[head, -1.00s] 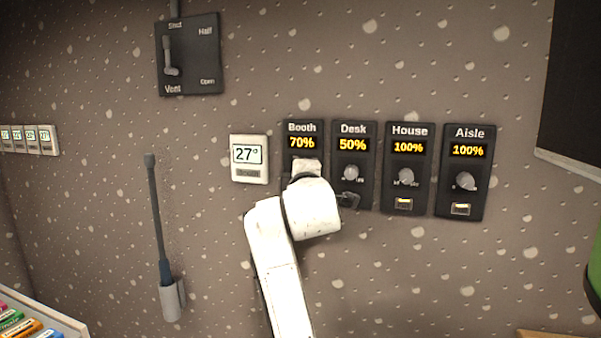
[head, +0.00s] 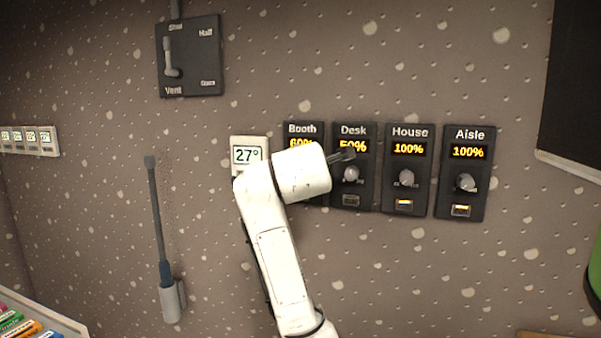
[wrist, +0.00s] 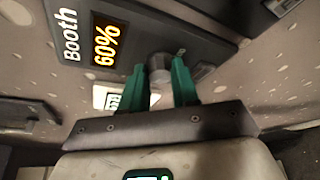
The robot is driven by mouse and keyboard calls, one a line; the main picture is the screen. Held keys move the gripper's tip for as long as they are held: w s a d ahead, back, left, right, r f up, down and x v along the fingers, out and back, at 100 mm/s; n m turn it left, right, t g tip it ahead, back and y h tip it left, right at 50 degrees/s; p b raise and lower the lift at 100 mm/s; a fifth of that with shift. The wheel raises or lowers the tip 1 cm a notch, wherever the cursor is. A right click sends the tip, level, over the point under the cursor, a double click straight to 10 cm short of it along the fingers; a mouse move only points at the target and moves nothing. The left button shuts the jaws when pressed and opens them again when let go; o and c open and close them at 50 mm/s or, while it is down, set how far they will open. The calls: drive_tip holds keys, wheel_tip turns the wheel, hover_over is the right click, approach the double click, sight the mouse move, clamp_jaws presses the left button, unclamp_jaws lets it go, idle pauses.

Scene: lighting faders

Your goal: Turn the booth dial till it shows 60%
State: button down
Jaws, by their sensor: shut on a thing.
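The Booth panel (head: 303,128) is on the wall at the left of a row of dark panels in the head view. My arm covers its dial and the lower part of its display there. In the wrist view the Booth display (wrist: 107,45) reads 60%. My gripper (wrist: 159,66) has its two green fingers on either side of the grey Booth dial (wrist: 160,74) and is shut on it. The gripper is turned sideways, and the fingers partly hide the dial.
The Desk panel (head: 353,198) is close on the right, its display partly covered. The House panel (head: 409,128) and Aisle panel (head: 469,134) both show 100%. A thermostat (head: 247,153) reading 27° is just left of my wrist. A Vent lever plate (head: 205,60) is higher up.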

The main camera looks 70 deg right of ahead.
idle(0.5)
drive_tip(key=c, duration=0.8)
unclamp_jaws()
drive_tip(key=shift+c, duration=0.2)
drive_tip(key=b+v, duration=0.2)
drive_tip(key=v, duration=0.8)
drive_tip(key=shift+a, duration=0.3)
drive_tip(key=shift+s+r, duration=0.1)
